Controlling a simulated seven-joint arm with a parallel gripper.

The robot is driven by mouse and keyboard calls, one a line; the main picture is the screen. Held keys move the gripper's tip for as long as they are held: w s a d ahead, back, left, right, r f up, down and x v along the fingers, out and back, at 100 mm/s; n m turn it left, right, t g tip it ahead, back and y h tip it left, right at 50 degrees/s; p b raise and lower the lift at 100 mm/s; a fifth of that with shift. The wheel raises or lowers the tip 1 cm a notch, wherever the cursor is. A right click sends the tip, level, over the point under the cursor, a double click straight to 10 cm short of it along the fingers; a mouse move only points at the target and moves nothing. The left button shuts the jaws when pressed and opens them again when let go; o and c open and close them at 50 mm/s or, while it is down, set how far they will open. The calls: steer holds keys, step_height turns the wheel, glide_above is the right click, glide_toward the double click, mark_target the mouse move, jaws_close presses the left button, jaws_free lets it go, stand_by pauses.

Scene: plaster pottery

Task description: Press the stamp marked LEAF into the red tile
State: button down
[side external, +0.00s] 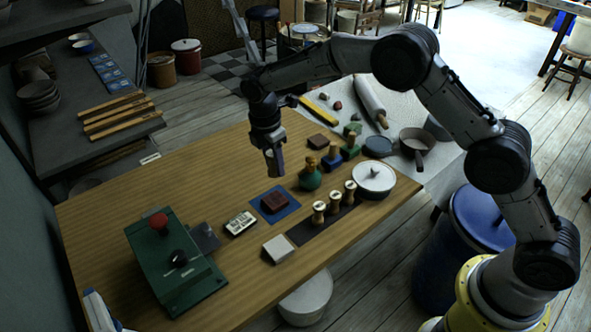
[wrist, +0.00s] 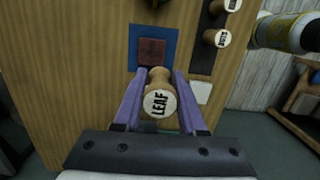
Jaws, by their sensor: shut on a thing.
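The LEAF stamp (wrist: 160,103), a light wooden piece with black lettering on its round end, is between the two fingers of my gripper (wrist: 159,74) in the wrist view. My gripper is shut on it. In the side view my gripper (side external: 275,170) hangs above the table, over the area behind the red tile; the stamp is hard to make out there. The dark red tile (side external: 275,202) lies on a blue mat (side external: 258,206). In the wrist view the tile (wrist: 152,51) shows beyond the stamp, apart from it.
Several wooden stamps, one of them here (side external: 319,212), stand on a dark strip (side external: 303,234) right of the tile. Bare table lies at the left.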

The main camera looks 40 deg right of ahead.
mark_target(277, 198)
steer(key=f, duration=0.2)
steer(key=w+f, duration=0.1)
steer(key=w+d+f, duration=0.1)
steer(key=f, duration=0.1)
steer(key=shift+f, duration=2.95)
steer(key=shift+f, duration=0.6)
steer(key=shift+r, duration=0.1)
step_height(277, 198, up, 7)
steer(key=shift+s, duration=0.1)
stand_by(0.6)
